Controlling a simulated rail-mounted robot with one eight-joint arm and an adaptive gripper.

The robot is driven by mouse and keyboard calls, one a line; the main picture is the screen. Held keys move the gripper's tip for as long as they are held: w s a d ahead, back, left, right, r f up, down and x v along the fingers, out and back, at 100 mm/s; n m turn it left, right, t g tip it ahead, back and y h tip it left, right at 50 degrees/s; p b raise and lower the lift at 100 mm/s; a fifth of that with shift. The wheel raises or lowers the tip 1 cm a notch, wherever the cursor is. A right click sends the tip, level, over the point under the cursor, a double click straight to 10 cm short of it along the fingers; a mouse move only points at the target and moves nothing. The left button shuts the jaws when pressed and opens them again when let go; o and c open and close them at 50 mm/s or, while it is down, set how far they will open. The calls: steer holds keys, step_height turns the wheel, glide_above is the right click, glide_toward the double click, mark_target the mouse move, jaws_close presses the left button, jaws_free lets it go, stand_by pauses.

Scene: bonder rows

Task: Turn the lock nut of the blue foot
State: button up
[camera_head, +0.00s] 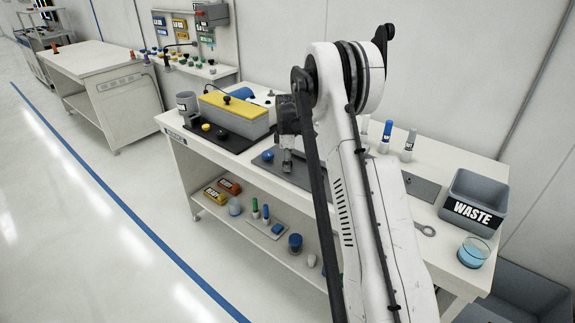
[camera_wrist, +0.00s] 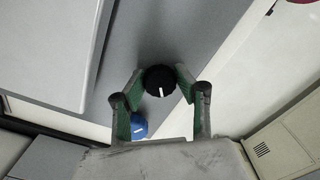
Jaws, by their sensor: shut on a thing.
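In the wrist view, my gripper (camera_wrist: 160,84) has its green-padded fingers closed on both sides of a round black knob (camera_wrist: 159,79) with a white mark. A blue rounded part (camera_wrist: 138,126), perhaps the blue foot, shows beyond the left finger and is partly hidden by it. In the head view, my gripper (camera_head: 287,165) points down over a dark grey plate (camera_head: 301,177) on the bench. A blue knob (camera_head: 267,156) stands on the plate just left of the gripper. The black knob is hidden there, and I cannot make out a separate nut.
A grey box with a yellow lid (camera_head: 232,107) stands left of my gripper. My arm covers the bench's middle. A WASTE bin (camera_head: 474,203), a glass of blue liquid (camera_head: 473,252) and a wrench (camera_head: 425,229) are at right.

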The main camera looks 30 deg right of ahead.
steer(key=m+b, duration=0.3)
steer(key=m, duration=0.3)
steer(key=shift+f+b, duration=0.1)
steer(key=shift+b, duration=0.3)
steer(key=m+b, duration=0.2)
steer(key=m, duration=0.4)
steer(key=shift+b, duration=0.35)
steer(key=m+b, duration=0.1)
steer(key=m, duration=0.5)
steer(key=shift+m+b, duration=0.3)
steer(key=shift+b, duration=0.05)
steer(key=m+b, duration=0.1)
steer(key=m, duration=0.4)
steer(key=shift+m, duration=0.4)
steer(key=o, duration=1.1)
step_height(320, 180, up, 12)
steer(key=shift+r, duration=0.15)
